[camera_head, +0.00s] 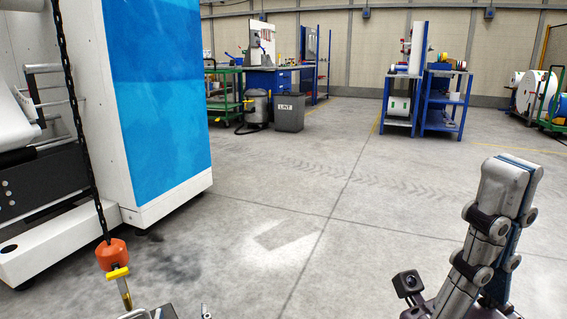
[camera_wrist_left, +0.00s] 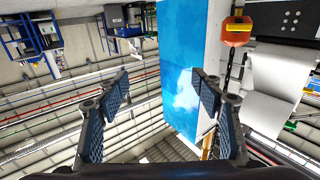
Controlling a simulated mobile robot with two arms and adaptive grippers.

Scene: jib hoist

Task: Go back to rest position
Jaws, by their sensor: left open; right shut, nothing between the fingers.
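My left gripper (camera_wrist_left: 162,90) is open in the left wrist view, its two dark padded fingers wide apart with nothing between them. In the head view only small parts of it show at the bottom edge. My right gripper (camera_head: 512,172) stands upright at the lower right of the head view, its fingers shut together and empty. The hoist's orange block (camera_head: 112,254) hangs on a black chain (camera_head: 75,110) at the left, with a yellow piece below it. The block also shows in the left wrist view (camera_wrist_left: 237,32), right of the fingers and apart from them.
A white and blue machine cabinet (camera_head: 165,90) fills the left of the head view, close behind the chain. Blue shelf carts (camera_head: 440,105), a grey bin (camera_head: 290,113) and a vacuum (camera_head: 256,107) stand further back. The middle floor is clear.

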